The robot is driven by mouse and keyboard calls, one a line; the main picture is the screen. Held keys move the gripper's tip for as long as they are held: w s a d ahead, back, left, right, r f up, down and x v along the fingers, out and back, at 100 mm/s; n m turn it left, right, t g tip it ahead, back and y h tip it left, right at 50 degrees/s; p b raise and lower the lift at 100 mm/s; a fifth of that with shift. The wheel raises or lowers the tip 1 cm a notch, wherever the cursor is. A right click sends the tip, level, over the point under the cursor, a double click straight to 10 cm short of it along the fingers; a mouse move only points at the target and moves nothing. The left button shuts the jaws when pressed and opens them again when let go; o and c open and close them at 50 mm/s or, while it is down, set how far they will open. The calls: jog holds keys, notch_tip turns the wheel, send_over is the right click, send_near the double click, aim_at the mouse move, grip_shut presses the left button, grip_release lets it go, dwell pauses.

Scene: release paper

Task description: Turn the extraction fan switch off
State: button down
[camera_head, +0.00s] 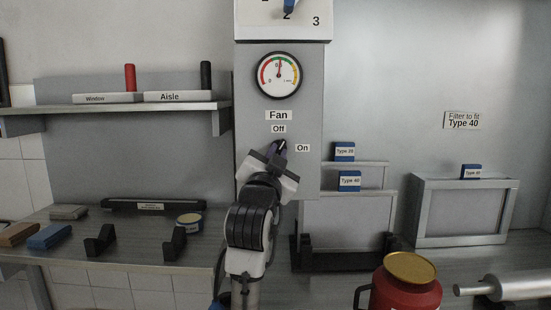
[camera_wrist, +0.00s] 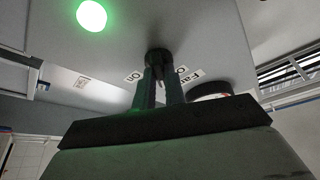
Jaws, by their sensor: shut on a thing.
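The fan switch (camera_head: 280,146) is a dark knob on the grey panel, under the "Fan" label (camera_head: 278,115). An "Off" label (camera_head: 278,128) is above it and an "On" label (camera_head: 302,147) is to its right. My gripper (camera_head: 276,154) is at the switch and hides much of it. In the wrist view, both fingers of my gripper (camera_wrist: 159,84) are closed around the dark knob (camera_wrist: 158,56) from its two sides. I cannot tell surely which label the knob points to.
A round gauge (camera_head: 279,75) is above the labels. A green lamp (camera_wrist: 91,15) is lit on the panel. A shelf (camera_head: 140,108) juts out at left. A red canister (camera_head: 405,283) stands in front at right, near metal filter frames (camera_head: 459,211).

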jog(key=n+y, duration=0.1)
jog(key=n, duration=0.2)
jog(key=n+y, duration=0.2)
jog(key=n+t+y, duration=0.1)
jog(key=n, duration=0.2)
jog(key=shift+d+f+n+y, duration=0.1)
jog(key=shift+d+n+y, duration=0.15)
jog(key=shift+n+y, duration=0.05)
jog(key=shift+n, duration=0.3)
jog(key=c, duration=1.5)
grip_release()
jog(key=shift+o, duration=0.2)
jog(key=shift+p, duration=0.3)
jog(key=b+v, duration=0.3)
jog(key=v, duration=1)
jog(key=shift+s+f, duration=0.15)
jog(key=shift+s, duration=0.2)
